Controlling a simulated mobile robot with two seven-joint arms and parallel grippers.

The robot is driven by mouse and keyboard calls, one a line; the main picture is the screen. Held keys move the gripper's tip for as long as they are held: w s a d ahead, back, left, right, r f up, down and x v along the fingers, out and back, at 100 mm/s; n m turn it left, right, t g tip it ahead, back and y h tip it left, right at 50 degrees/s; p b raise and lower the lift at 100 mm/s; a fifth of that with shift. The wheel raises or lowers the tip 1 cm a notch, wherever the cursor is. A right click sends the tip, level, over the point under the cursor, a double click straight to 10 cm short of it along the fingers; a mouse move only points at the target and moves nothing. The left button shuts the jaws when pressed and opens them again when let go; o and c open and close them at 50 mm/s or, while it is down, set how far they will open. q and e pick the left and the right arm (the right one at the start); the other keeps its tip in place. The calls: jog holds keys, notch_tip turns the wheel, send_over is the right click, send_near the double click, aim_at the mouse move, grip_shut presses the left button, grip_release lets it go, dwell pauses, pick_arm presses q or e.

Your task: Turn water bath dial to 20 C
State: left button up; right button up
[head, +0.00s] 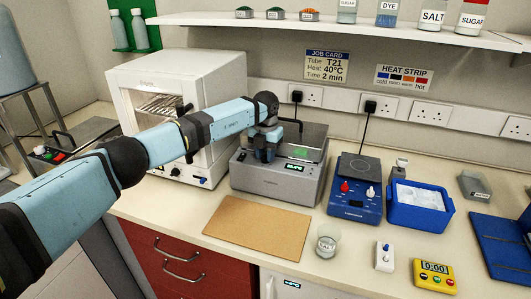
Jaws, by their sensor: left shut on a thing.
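The water bath (262,184) is a grey box on the bench with a small lit green display (293,167) on its front. Its top is partly covered by my arm. My left gripper (263,158) points down at the left part of the bath's upper front, left of the display. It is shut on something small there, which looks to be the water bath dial. The dial itself is hidden by the gripper, so its setting cannot be read. The display digits are too small to read. My right gripper is not in view.
A white oven (180,85) stands left of the bath. A blue hotplate (352,200) and a blue ice tub (420,205) stand to the right. A cork mat (257,228) lies in front, beside a salt beaker (327,242). A job card (326,65) hangs behind.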

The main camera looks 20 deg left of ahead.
aim_at(265, 155)
pick_arm(q)
jog(key=shift+n, duration=0.6)
jog(key=o, duration=0.7)
jog(key=shift+c, duration=0.2)
notch_tip(265, 155, up, 14)
jog(key=b, duration=0.1)
jog(key=shift+f, duration=0.1)
